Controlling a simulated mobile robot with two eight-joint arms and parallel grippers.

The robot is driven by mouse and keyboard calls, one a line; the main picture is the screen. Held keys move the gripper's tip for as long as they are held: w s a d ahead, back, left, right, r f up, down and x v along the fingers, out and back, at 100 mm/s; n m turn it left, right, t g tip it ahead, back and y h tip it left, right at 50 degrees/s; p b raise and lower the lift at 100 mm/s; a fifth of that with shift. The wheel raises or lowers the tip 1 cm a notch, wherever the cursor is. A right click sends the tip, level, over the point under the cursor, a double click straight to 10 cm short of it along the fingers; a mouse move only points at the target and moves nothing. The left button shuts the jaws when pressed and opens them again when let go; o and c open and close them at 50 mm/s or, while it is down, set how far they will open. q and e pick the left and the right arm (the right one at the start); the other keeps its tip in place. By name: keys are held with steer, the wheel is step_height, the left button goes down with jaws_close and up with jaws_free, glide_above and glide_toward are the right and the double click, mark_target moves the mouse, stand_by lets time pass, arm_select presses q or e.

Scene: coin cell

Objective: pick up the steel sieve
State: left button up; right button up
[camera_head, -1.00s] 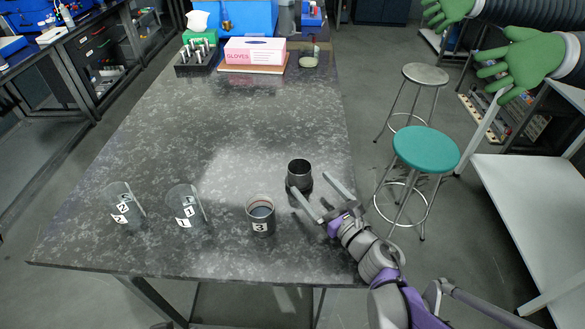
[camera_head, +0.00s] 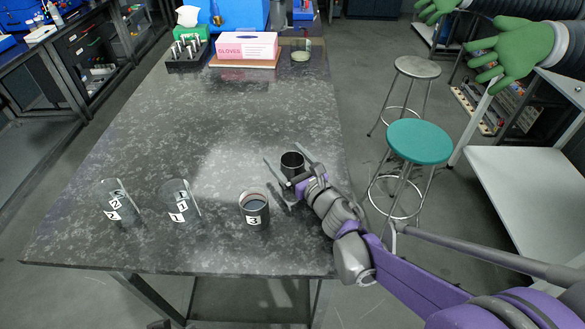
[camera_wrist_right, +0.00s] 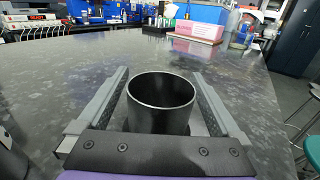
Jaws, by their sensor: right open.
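The steel sieve appears as a dark, open-topped metal cup (camera_head: 292,164) standing upright near the right edge of the dark speckled table (camera_head: 215,100). My right gripper (camera_head: 287,155) is open, with one finger on each side of the cup. In the right wrist view the cup (camera_wrist_right: 161,100) stands between the two fingers (camera_wrist_right: 162,90), with a visible gap on both sides. The lower part of the cup is partly hidden by the gripper body. My left gripper is not in view.
A beaker labelled 3 (camera_head: 254,209) with dark contents stands just left of my right gripper. Beakers labelled 1 (camera_head: 177,200) and 2 (camera_head: 117,202) stand farther left. A gloves box (camera_head: 246,47) and a tube rack (camera_head: 187,57) are at the back. The table's middle is clear.

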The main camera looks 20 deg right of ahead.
steer(key=c, duration=1.4)
